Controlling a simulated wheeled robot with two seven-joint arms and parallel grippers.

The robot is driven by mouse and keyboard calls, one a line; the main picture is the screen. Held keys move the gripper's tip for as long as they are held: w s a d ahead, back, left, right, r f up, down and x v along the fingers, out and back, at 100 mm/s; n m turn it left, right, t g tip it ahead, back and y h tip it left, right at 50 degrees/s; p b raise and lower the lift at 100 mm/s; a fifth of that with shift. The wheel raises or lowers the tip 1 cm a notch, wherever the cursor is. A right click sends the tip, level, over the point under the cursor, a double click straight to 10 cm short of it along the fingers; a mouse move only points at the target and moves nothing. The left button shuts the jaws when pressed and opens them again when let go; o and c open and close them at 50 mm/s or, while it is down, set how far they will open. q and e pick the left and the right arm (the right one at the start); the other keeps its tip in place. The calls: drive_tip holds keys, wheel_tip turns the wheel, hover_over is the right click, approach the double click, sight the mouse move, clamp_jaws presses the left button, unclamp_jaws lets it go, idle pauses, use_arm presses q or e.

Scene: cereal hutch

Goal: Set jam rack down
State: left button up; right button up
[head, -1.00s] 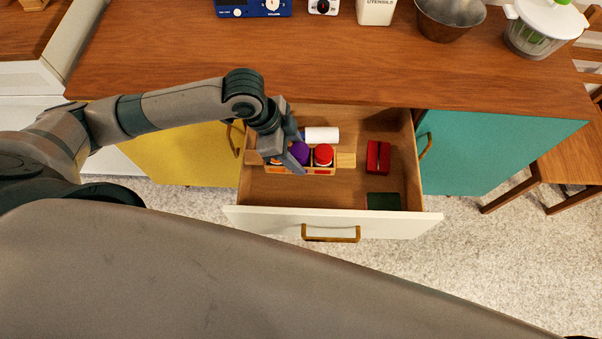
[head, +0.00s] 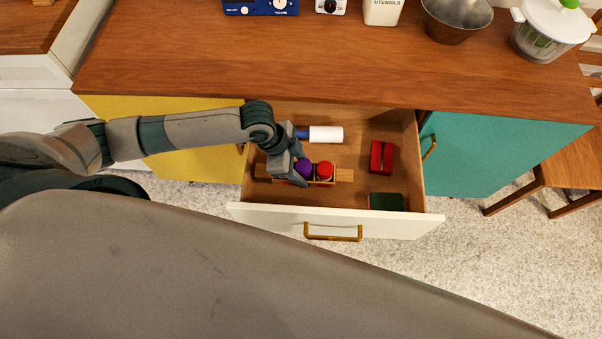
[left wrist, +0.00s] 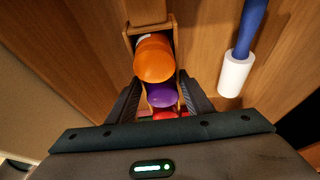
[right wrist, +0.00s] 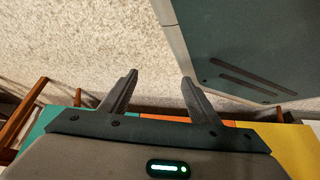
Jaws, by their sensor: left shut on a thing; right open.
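The jam rack (head: 318,184) is a small wooden rack holding jars with orange, purple and red lids. It is inside the open drawer (head: 380,220), in its left half near the front. My left gripper (head: 293,172) is shut on it from above, and the arm hides its left part. In the left wrist view, the fingers (left wrist: 160,96) lie on either side of the rack, by the purple lid (left wrist: 162,95), with the orange lid (left wrist: 154,60) beyond. I cannot tell whether the rack touches the drawer floor. My right gripper (right wrist: 159,77) is open and empty over the floor.
A lint roller (head: 326,134) with a blue handle lies behind the rack. A red object (head: 381,157) and a dark green box (head: 386,202) are in the drawer's right half. Light wood (head: 345,175) shows at the rack's right end. Bare drawer floor lies between.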

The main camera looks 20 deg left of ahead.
use_arm(q)
wheel_tip(320, 180, down, 3)
drive_tip(key=shift+f, duration=0.45)
use_arm(e)
drive_tip(key=shift+s+d+f, duration=0.2)
drive_tip(key=shift+s, duration=0.4)
use_arm(q)
drive_tip(key=shift+f, duration=0.1)
drive_tip(key=o, duration=1.1)
use_arm(e)
drive_tip(key=shift+w+a+r, duration=0.1)
drive_tip(key=shift+w+r, duration=0.05)
drive_tip(key=shift+w, duration=0.2)
